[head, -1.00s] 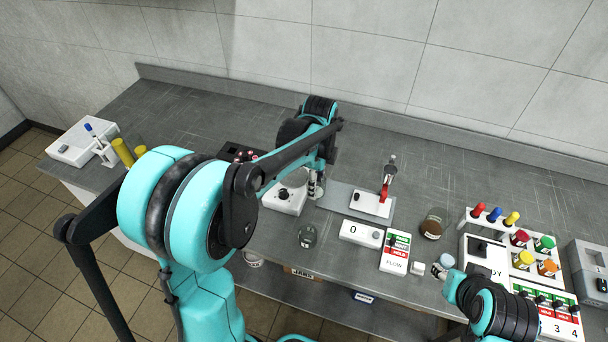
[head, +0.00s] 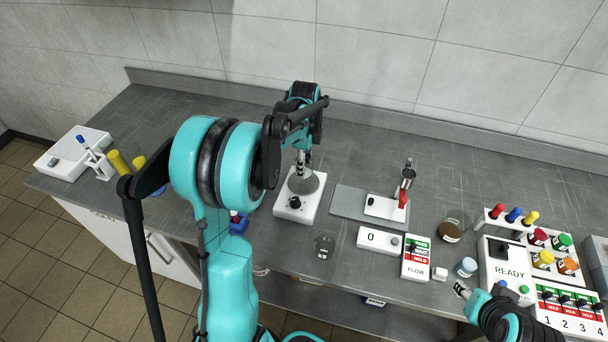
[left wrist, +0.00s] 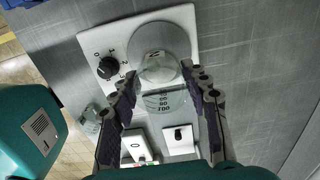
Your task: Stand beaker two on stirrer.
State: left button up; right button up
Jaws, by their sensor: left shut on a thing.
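My left gripper (head: 303,160) is over the white stirrer (head: 284,209) with its round grey plate and black knob. In the left wrist view, my left gripper (left wrist: 168,98) is shut on a clear graduated glass beaker (left wrist: 162,103). The beaker overlaps the plate of the stirrer (left wrist: 185,22) there; I cannot tell whether it touches the plate. Another small glass beaker (head: 325,246) stands on the bench in front of the stirrer. My right gripper (head: 461,289) is low at the right, close to a pale-lidded jar (head: 466,267); its opening is unclear.
Right of the stirrer are a grey plate (head: 345,203) with a white device, a counter box reading 0 (head: 375,240) and a flow panel (head: 416,262). A brown jar (head: 449,230) and the READY station (head: 505,262) are farther right. The bench behind is clear.

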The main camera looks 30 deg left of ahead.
pick_arm(q)
jog(key=shift+a+f+b, duration=0.15)
jog(key=shift+f+b, duration=0.55)
jog(key=shift+f, duration=1.45)
jog(key=shift+f, duration=0.15)
jog(key=o, duration=1.2)
jog(key=shift+c, duration=0.2)
